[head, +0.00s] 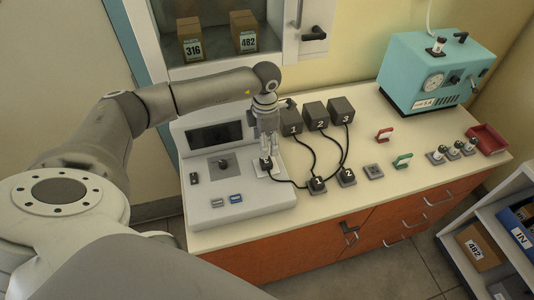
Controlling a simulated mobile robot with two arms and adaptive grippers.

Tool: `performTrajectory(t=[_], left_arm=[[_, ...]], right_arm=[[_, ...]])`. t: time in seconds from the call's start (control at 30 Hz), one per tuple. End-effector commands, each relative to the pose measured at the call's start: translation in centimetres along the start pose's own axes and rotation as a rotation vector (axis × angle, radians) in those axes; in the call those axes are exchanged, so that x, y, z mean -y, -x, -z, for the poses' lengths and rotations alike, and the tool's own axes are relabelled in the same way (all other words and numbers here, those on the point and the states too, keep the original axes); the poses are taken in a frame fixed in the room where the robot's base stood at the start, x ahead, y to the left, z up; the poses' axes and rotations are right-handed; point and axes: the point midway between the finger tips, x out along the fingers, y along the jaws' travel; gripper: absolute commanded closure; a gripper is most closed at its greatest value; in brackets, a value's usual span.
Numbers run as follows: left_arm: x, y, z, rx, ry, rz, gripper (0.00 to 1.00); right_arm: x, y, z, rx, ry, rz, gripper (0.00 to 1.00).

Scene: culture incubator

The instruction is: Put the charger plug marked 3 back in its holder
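A small dark plug (266,164) stands on a pale plate on the white console, with a black cable running from it toward the chargers; its number cannot be read. My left gripper (268,153) points down just above it, fingertips at or very near its top; I cannot tell whether they grip it. Plug 1 (317,184) and plug 2 (347,175) sit in their holders on the counter. A grey holder (373,172) to their right appears empty. The charger box marked 3 (341,109) stands behind, cabled. My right gripper is not in view.
The white console (238,207) has a screen, knob and buttons. Charger boxes 1 (291,121) and 2 (315,114) stand behind the cables. Red (384,134) and green (402,161) handles, several small capped items, a red tray (487,138) and a teal machine (432,72) occupy the right.

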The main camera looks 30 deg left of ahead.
Motion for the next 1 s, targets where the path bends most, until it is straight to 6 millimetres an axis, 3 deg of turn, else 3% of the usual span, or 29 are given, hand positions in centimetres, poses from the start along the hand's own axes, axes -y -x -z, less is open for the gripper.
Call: performTrajectory(t=[0.47, 1.0], left_arm=[[0.2, -1.0, -0.1, 0.003, -0.001, 0.004, 0.41], [0.2, -8.1, -0.1, 0.003, 0.0, 0.004, 0.41]], right_arm=[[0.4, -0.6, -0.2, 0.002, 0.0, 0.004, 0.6], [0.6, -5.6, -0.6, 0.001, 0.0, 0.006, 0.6]])
